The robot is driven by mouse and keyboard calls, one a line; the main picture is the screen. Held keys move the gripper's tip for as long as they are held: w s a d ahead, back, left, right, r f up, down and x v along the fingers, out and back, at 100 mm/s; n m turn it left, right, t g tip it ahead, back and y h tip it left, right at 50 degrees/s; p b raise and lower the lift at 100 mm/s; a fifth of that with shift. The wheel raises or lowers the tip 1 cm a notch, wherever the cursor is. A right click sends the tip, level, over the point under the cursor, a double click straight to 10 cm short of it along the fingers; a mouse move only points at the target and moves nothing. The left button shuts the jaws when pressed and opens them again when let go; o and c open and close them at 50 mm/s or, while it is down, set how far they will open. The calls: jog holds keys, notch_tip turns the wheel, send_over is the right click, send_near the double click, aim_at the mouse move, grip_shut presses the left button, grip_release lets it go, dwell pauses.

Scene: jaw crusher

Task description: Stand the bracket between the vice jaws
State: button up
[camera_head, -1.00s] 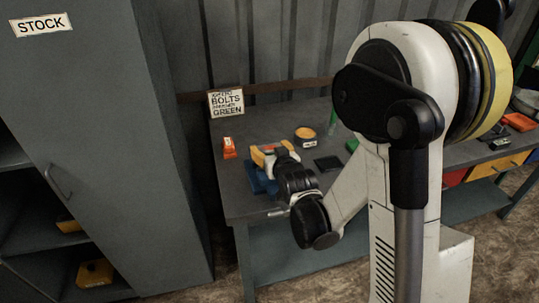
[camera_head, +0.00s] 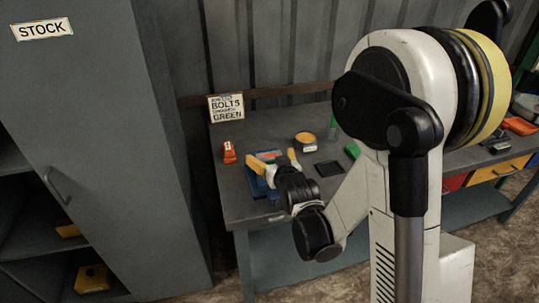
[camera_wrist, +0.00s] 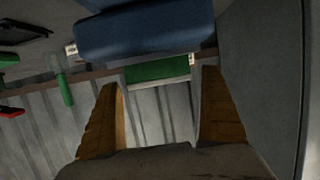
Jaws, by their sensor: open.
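A blue vice (camera_head: 257,186) sits on the bench near its left front, partly hidden by my gripper. Large blue metal, apparently the vice, fills the top of the wrist view (camera_wrist: 145,30). My gripper (camera_head: 277,157) has yellow fingers spread apart at the vice. In the wrist view the open fingers (camera_wrist: 162,85) have nothing clasped between them. A green piece with a pale edge (camera_wrist: 158,70) shows beyond the fingers, next to the blue metal. I cannot tell whether it is the bracket, or whether it stands between the jaws.
An orange object (camera_head: 229,152), a round orange-topped tin (camera_head: 305,141), a black pad (camera_head: 328,168) and a green item (camera_head: 352,150) lie around the vice. A lettered sign (camera_head: 226,107) stands at the back. A grey STOCK cabinet (camera_head: 110,150) borders the bench's left.

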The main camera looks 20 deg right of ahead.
jog(key=s+r+g, duration=0.3)
jog(key=s, duration=1.1)
jog(key=s+r+g, duration=0.3)
jog(key=s+g, duration=0.1)
jog(key=s, duration=1.1)
jog(key=shift+r+g, duration=0.2)
jog(key=shift+g, duration=0.1)
